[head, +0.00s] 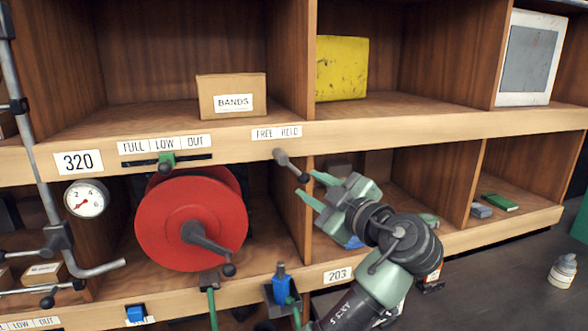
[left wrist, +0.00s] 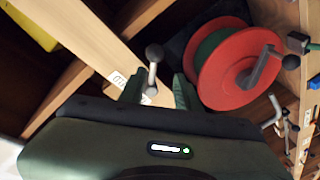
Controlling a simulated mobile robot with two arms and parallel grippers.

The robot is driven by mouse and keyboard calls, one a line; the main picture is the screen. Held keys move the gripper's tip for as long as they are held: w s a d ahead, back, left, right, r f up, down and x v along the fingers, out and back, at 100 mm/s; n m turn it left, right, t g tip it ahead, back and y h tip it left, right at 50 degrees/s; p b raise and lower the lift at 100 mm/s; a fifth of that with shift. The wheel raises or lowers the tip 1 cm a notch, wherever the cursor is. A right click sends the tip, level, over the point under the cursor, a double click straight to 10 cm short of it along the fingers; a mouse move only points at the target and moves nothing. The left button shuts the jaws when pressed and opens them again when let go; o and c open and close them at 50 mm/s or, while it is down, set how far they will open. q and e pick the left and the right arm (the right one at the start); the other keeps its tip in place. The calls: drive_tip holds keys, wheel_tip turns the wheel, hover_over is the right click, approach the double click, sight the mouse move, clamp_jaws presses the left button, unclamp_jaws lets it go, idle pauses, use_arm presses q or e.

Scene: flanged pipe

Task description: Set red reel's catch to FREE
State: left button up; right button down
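The red reel (head: 180,222) sits in the lower shelf bay, with a dark crank on its face; it also shows in the left wrist view (left wrist: 215,70). Its catch, a grey lever with a dark knob (head: 290,165), is mounted on the shelf edge under the FREE HELD label (head: 276,133). The lever slants down and right, toward the HELD side. My left gripper (head: 316,188) is open, just right of and below the knob. In the left wrist view the lever (left wrist: 152,75) shows between the open fingers (left wrist: 157,95); contact is not visible. My right gripper is not in view.
A green slider (head: 166,161) sits under the FULL LOW OUT label. A gauge (head: 86,199) and a grey pipe (head: 52,215) stand left of the reel. A blue-handled lever (head: 281,285) is below. A BANDS box (head: 231,97) and yellow block (head: 341,68) are on the upper shelf.

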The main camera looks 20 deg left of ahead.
sight(295, 170)
use_arm(q)
drive_tip(key=shift+n+y, duration=0.3)
drive_tip(key=p+x, duration=0.1)
drive_tip(key=x, duration=0.1)
drive_tip(key=r+p+x, duration=0.1)
drive_tip(key=p+x, duration=0.1)
drive_tip(key=x, duration=0.1)
drive_tip(key=p+x, duration=0.1)
drive_tip(key=x, duration=0.1)
drive_tip(key=shift+w+a+r, duration=0.1)
drive_tip(key=shift+a+r, duration=0.05)
drive_tip(key=shift+r, duration=0.15)
drive_tip(key=shift+w+a+f, duration=0.1)
clamp_jaws()
drive_tip(key=shift+f, duration=0.1)
idle(0.7)
